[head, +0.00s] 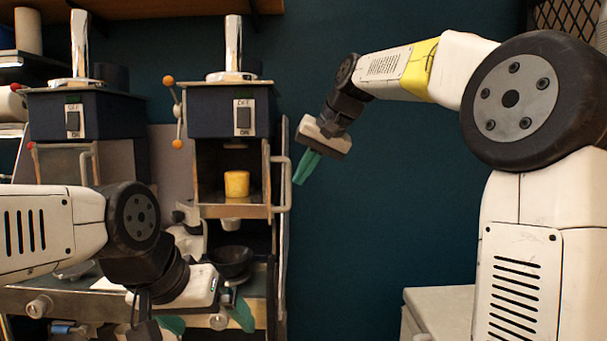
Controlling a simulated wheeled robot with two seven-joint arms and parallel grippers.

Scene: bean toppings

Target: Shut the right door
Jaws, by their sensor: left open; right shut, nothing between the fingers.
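The right machine (230,105) has an open front compartment with a yellow cylinder (237,184) inside. Its right door (285,235) stands swung open at the right side, seen nearly edge-on, with a vertical metal handle (288,185). My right gripper (301,176) is shut and empty, green fingers pointing down, just right of the handle's upper part. Whether it touches the handle or door cannot be told. My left gripper (207,322) is open and empty, low in front of the counter, with its fingers spread apart.
A similar left machine (88,115) stands beside it, with its own handle, partly behind my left arm. A dark bowl (231,262) is below the right compartment. A pale cabinet (440,305) is at the lower right. The wall area right of the door is clear.

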